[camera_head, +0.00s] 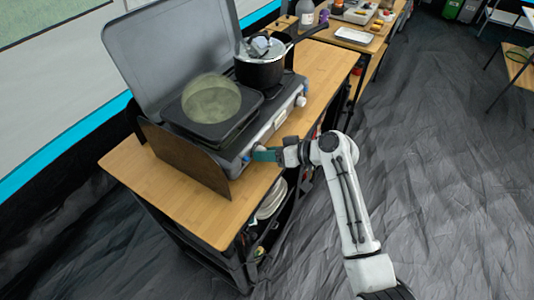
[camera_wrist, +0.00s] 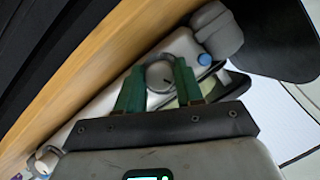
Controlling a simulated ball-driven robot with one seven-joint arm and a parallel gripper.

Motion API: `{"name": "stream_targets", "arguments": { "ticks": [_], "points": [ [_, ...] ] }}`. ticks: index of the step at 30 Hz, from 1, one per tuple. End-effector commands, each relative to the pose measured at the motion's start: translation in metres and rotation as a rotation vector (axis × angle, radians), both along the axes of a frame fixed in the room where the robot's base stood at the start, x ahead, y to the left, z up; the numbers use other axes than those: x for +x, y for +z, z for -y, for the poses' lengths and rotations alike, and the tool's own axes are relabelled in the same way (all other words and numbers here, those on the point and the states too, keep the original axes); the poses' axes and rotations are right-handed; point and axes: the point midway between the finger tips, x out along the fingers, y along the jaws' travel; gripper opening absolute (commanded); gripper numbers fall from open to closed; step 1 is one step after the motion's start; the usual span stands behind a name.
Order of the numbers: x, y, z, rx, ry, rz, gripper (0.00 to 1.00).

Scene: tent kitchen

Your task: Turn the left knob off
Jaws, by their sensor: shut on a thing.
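The camping stove (camera_head: 270,120) stands on a wooden counter, with knobs along its front face. My gripper (camera_head: 256,155) is at the left end of that face, over the left knob, which is mostly hidden there. In the wrist view, the green fingers of my gripper (camera_wrist: 161,68) are on either side of the round grey left knob (camera_wrist: 160,76) and shut on it. A dark mark shows on the knob's face. The right knob (camera_head: 301,100) is free at the other end of the front, and a knob also shows at the lower left in the wrist view (camera_wrist: 45,160).
A brown side panel (camera_head: 185,158) stands close left of my gripper. The wooden counter (camera_head: 235,205) is bare in front. Plates (camera_head: 271,200) lie on a shelf below.

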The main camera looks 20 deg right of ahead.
Motion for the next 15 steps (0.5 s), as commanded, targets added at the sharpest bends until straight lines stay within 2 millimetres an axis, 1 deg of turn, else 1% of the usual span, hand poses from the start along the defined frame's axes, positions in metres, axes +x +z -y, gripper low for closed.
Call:
{"name": "stream_targets", "arguments": {
  "ticks": [6, 15],
  "points": [
    [0.0006, -0.0020, 0.0015, 0.158, -0.001, -0.117, 0.06],
    [0.0010, -0.0023, 0.0018, 0.318, 0.000, -0.233, 0.06]
  ]
}}
